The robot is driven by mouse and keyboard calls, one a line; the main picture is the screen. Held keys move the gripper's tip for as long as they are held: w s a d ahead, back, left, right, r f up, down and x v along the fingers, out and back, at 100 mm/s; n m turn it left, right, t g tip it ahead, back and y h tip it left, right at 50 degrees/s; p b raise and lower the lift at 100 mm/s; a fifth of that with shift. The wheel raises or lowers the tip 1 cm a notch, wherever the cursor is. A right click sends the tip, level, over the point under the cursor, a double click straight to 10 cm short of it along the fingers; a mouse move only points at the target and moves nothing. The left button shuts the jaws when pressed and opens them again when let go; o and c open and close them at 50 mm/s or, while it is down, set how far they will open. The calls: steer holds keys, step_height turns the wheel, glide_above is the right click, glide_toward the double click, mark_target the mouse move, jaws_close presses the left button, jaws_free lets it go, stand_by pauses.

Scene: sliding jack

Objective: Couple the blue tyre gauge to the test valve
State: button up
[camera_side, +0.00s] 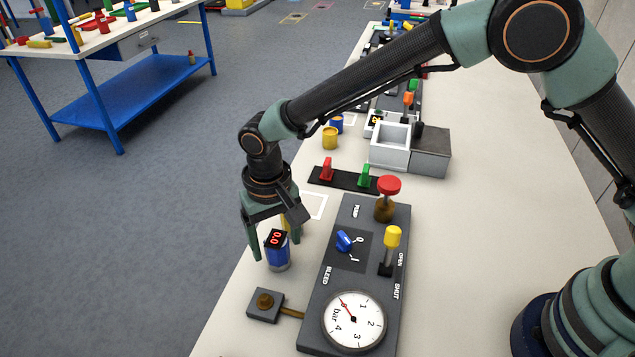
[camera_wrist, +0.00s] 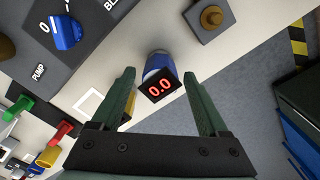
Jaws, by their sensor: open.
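The blue tyre gauge (camera_side: 278,257) stands upright on the bench, left of the grey panel; its tilted display reads 0.0. In the wrist view the gauge (camera_wrist: 158,66) shows between and just beyond my fingertips. My gripper (camera_side: 276,248) is open and points down, with one finger on either side of the gauge's top; I cannot tell whether either touches it. The fingers also show spread in the wrist view (camera_wrist: 159,75). The test valve (camera_side: 265,301), a brass stud on a small grey block, is nearer the side camera; it also shows in the wrist view (camera_wrist: 212,17). Nothing sits on it.
The grey panel (camera_side: 335,262) carries a round dial (camera_side: 353,320), a blue knob (camera_side: 344,241), a yellow-topped lever (camera_side: 392,237) and a red-topped plunger (camera_side: 388,187). Behind are a black strip with red and green levers (camera_side: 345,180) and a grey open box (camera_side: 390,148). The bench's left edge is close.

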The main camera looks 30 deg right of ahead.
mark_target(276, 240)
jaws_close()
steer(key=shift+r, duration=2.5)
steer(key=s+a+r, duration=0.5)
steer(key=s+r, duration=0.1)
steer(key=s, duration=0.1)
steer(key=shift+a, duration=0.35)
